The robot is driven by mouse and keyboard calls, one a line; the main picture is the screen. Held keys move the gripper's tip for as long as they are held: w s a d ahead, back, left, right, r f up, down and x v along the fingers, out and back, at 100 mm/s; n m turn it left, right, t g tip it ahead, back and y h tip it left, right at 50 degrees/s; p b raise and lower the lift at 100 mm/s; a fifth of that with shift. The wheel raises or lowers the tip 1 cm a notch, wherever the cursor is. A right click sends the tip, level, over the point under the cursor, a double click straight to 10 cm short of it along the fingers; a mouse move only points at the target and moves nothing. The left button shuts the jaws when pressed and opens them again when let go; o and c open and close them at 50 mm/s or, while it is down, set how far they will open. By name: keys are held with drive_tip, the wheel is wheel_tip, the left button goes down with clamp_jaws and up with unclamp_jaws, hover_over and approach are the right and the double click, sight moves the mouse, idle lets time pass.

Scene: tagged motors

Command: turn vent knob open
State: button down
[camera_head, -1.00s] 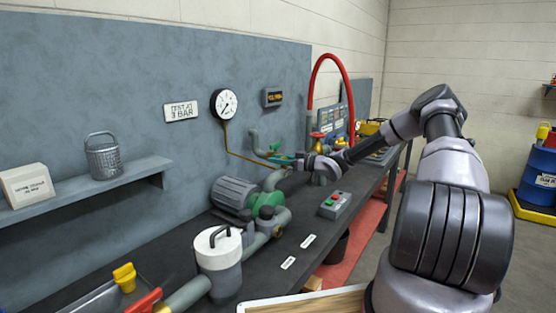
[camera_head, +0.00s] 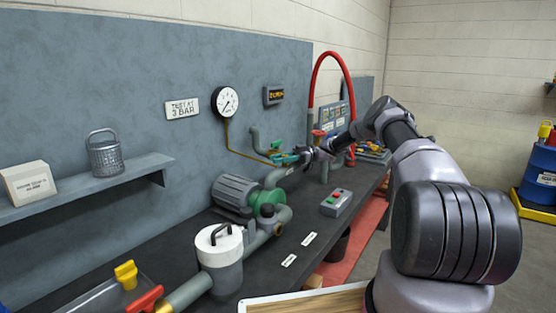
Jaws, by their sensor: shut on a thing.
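A small green and teal fitting (camera_head: 283,158) sits on the grey-green pipework behind the pump, near the middle of the camera view. I take it for the vent knob, but its shape and turned angle are too small to read. My gripper (camera_head: 296,156) reaches it from the right and is shut on it. The dark fingers hide part of it. A white round gauge (camera_head: 225,101) hangs on the grey panel to the left.
The green and grey pump (camera_head: 238,193) and a white lidded filter pot (camera_head: 219,250) stand in front on the dark bench. A button box (camera_head: 336,203) lies right of the pump. A red hose (camera_head: 329,62) arches behind my arm, by a red valve handle (camera_head: 318,132).

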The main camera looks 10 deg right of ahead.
sight(295, 166)
drive_tip(key=shift+s+n+g+h, duration=0.1)
drive_tip(key=shift+n+g+h, duration=0.3)
drive_tip(key=shift+g, duration=0.5)
drive_tip(key=c, duration=0.5)
unclamp_jaws()
drive_tip(key=shift+c, duration=0.2)
drive_tip(key=shift+d, duration=0.1)
drive_tip(key=v, duration=0.7)
drive_tip(key=shift+d+f, duration=0.1)
drive_tip(key=shift+d, duration=0.15)
drive_tip(key=shift+v, duration=1.6)
